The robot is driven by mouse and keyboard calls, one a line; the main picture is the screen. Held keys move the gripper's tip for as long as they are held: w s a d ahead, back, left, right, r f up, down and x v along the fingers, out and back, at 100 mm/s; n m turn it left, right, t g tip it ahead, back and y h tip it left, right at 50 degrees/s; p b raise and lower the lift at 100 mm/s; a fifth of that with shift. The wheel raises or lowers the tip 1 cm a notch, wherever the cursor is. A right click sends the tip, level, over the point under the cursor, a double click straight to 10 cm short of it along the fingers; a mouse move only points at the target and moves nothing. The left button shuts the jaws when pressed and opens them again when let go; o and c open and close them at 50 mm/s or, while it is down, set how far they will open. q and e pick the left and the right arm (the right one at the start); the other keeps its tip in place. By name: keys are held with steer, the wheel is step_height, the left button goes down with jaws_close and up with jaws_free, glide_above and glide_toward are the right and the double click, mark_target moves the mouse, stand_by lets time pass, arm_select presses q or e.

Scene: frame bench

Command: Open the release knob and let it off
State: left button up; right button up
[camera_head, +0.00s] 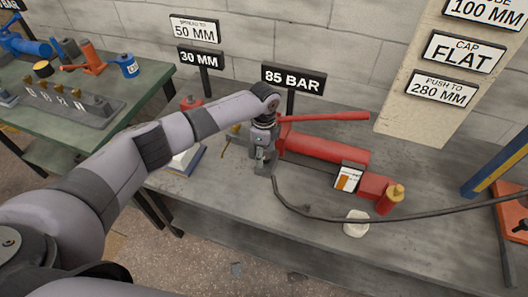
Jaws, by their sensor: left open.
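A red hand pump (325,152) lies on the grey bench. It has a long red handle (325,117), a label on its body and a black hose (330,218) that runs to the right. My left gripper (262,168) is open and points down at the left end of the pump, close against it. I cannot tell whether its fingers touch the pump. The release knob cannot be made out; the gripper covers that end of the pump. My right gripper is not in view.
A red part with a yellow cap (390,199) stands at the pump's right end. A white lump (356,223) lies near the bench's front edge. Signs, including 85 BAR (293,78), stand behind. A green table (60,130) with tools is at the left. The front right bench is mostly clear.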

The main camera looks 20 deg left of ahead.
arm_select(q)
steer(key=shift+f, duration=0.15)
steer(key=shift+c, duration=0.2)
steer(key=c, duration=1.1)
